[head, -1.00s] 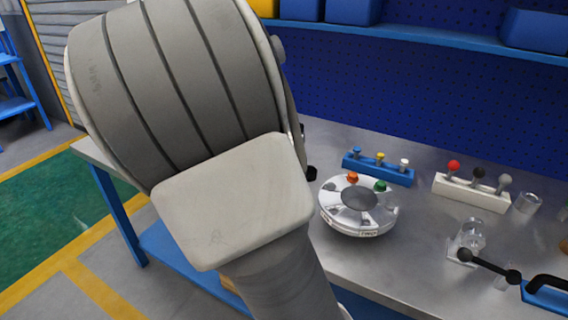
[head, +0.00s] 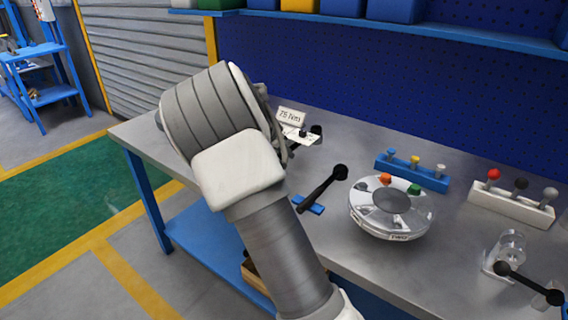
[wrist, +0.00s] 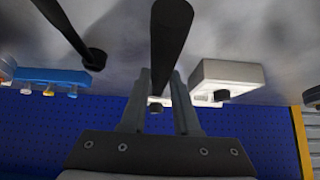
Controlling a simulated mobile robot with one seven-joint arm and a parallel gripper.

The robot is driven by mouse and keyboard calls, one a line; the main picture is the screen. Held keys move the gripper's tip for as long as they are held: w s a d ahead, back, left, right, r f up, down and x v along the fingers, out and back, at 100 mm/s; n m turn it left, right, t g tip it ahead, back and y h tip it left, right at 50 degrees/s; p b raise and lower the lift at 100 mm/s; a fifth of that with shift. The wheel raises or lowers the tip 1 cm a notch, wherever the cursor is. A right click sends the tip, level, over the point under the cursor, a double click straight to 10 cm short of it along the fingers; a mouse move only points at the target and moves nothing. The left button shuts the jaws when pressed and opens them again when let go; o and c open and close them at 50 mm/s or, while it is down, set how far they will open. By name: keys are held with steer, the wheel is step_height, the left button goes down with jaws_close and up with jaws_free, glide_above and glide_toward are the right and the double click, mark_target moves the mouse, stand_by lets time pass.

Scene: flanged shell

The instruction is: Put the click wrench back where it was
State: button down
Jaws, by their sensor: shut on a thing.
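In the wrist view my gripper (wrist: 160,100) is shut on a dark bar (wrist: 170,35), which looks like the handle of the click wrench. In the head view my arm hides the gripper and the held bar. A second black tool with a round end (head: 322,189) lies on the bench by a small blue holder (head: 314,209), right of my arm; it also shows in the wrist view (wrist: 68,30). A "75 Nm" sign (head: 291,117) stands behind my gripper.
A white block with a black knob (wrist: 228,75) is close right of the fingers. A silver flanged shell (head: 390,226), a blue peg rack (head: 412,175) and a white knob rack (head: 512,207) stand to the right. A black-handled tool (head: 527,283) lies front right. The bench's left end (head: 140,132) looks clear.

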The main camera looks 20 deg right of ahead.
steer(key=shift+f+b, duration=0.45)
steer(key=shift+f, duration=1.45)
steer(key=c, duration=0.6)
jaws_free()
steer(key=shift+f, duration=0.15)
steer(key=shift+c, duration=0.2)
